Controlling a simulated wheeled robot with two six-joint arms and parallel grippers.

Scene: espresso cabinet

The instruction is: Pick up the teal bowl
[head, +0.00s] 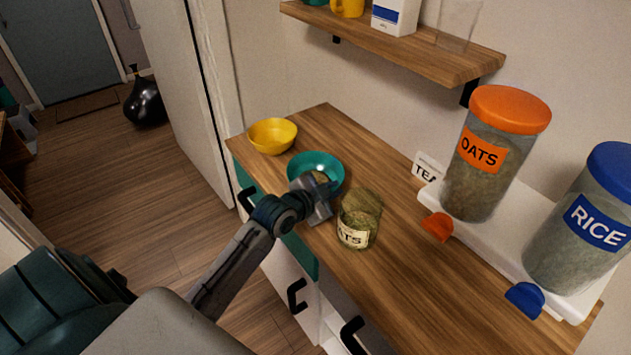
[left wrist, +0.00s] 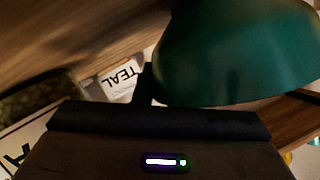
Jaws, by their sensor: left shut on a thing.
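The teal bowl (head: 312,162) is at the front edge of the wooden counter, between a yellow bowl and a glass jar. My left gripper (head: 322,190) is at its near rim and shut on it. In the left wrist view the teal bowl (left wrist: 240,55) fills the upper right, close against the dark finger (left wrist: 152,84). Part of the near rim is hidden by the gripper. I cannot tell whether the bowl touches the counter. My right gripper is not in view.
The yellow bowl (head: 272,136) stands to the left. The oats-labelled glass jar (head: 359,220) is close to the right of my gripper. Orange-lidded oats (head: 480,155) and blue-lidded rice (head: 580,225) dispensers stand further right. A wooden shelf (head: 410,45) hangs above.

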